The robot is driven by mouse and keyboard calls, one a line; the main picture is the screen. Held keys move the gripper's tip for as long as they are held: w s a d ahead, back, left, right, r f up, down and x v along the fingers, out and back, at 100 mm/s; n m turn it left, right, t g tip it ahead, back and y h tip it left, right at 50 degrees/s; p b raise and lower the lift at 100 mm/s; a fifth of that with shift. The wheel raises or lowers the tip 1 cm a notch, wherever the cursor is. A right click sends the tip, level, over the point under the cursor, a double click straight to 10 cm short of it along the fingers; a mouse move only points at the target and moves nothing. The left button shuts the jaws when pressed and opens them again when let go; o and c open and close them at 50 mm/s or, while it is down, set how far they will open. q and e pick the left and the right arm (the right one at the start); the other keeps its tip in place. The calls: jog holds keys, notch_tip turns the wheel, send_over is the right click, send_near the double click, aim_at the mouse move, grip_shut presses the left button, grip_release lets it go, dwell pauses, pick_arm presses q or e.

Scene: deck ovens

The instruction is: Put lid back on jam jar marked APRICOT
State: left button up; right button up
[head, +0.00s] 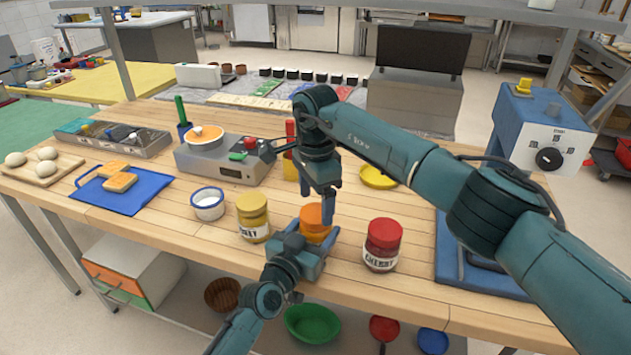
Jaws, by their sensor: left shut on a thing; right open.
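An orange-topped jar (312,219) stands near the front edge of the wooden table, between two other jars. My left gripper (307,246) is shut on its lower body from the front and hides its label. The orange top looks like a lid, but I cannot tell whether it is seated on the rim. My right gripper (318,205) points down from above at the orange top. It is open, with one finger reaching down by the right side of the top. The jar looks upright.
A yellow-lidded jar (253,217) stands left of the held jar, and a red-lidded jar marked CHERRY (383,247) stands right. A white cup (208,204), a hot plate (215,160) with a pan, a yellow dish (379,177) and a blue tray (455,282) are nearby.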

jog(key=shift+f, duration=1.05)
jog(key=shift+c, duration=0.6)
jog(key=c, duration=0.9)
jog(key=m, duration=1)
jog(key=shift+m, duration=0.4)
jog(key=m, duration=1)
jog(key=o, duration=1.1)
